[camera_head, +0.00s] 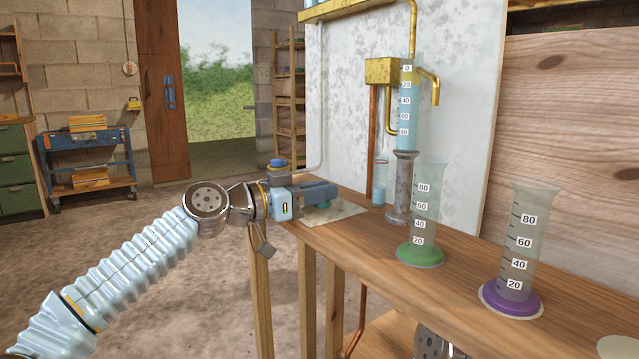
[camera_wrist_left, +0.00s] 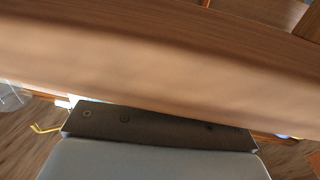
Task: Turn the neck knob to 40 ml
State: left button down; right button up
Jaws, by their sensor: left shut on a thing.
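My left gripper (camera_head: 318,194) is above the back left part of the bench, its fingers pointing right. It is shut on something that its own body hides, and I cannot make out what. A blue-capped grey part (camera_head: 277,164) shows just behind the gripper, mostly hidden; I cannot tell whether it is the neck knob. In the left wrist view the dark gripper (camera_wrist_left: 155,125) lies close to a wooden surface. A graduated column (camera_head: 410,108) marked 0 at the top to 80 holds pale blue liquid above a grey stand (camera_head: 402,188). My right gripper is not in view.
On the wooden bench (camera_head: 455,285) stand a cylinder with a green base (camera_head: 419,255) and one with a purple base (camera_head: 511,300), both apparently empty. A small tube with blue liquid (camera_head: 379,195) stands beside the grey stand. A pale mat (camera_head: 350,212) lies below the gripper.

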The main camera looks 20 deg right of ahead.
pick_arm(q)
jog(key=shift+w+m+g+p, duration=0.1)
jog(key=shift+m+g+p, duration=0.25)
jog(key=shift+g, duration=0.15)
jog(key=c, duration=1.1)
grip_release()
jog(key=shift+a, duration=0.1)
jog(key=a, duration=0.4)
jog(key=s+a+b, duration=0.1)
jog(key=a, duration=0.4)
jog(key=s+a+b, duration=0.1)
jog(key=a, duration=0.3)
jog(key=shift+s+a, duration=0.2)
jog(key=shift+s, duration=0.05)
